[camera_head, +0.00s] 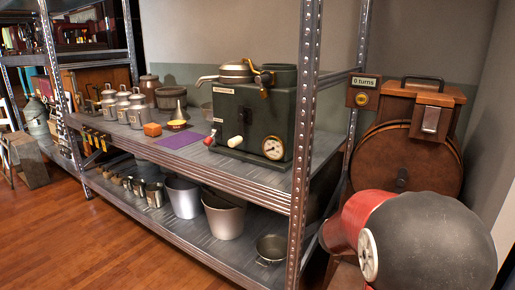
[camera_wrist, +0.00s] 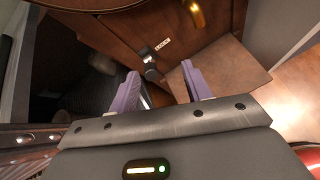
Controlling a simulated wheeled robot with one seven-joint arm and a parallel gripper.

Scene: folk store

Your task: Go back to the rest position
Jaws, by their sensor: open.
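My gripper (camera_wrist: 160,74) shows in the wrist view with its two pale purple fingers spread apart and nothing between them. It points at a brown wooden cabinet-like thing (camera_wrist: 125,35) with a small white label and a dark knob or latch (camera_wrist: 151,66) just beyond the fingertips. I cannot tell whether the fingers touch it. In the head view, my red and black arm fills the lower right, and my gripper is hidden. Behind the arm stands a wooden machine (camera_head: 408,165) with a round drum front and a sign (camera_head: 364,82) reading "0 turns".
A metal shelf unit (camera_head: 222,180) runs along the wall. Its upper shelf holds a dark green machine (camera_head: 253,118), milk cans (camera_head: 122,106) and a purple mat (camera_head: 181,140); its lower shelf holds buckets (camera_head: 223,215). The wooden floor (camera_head: 100,245) in front is clear.

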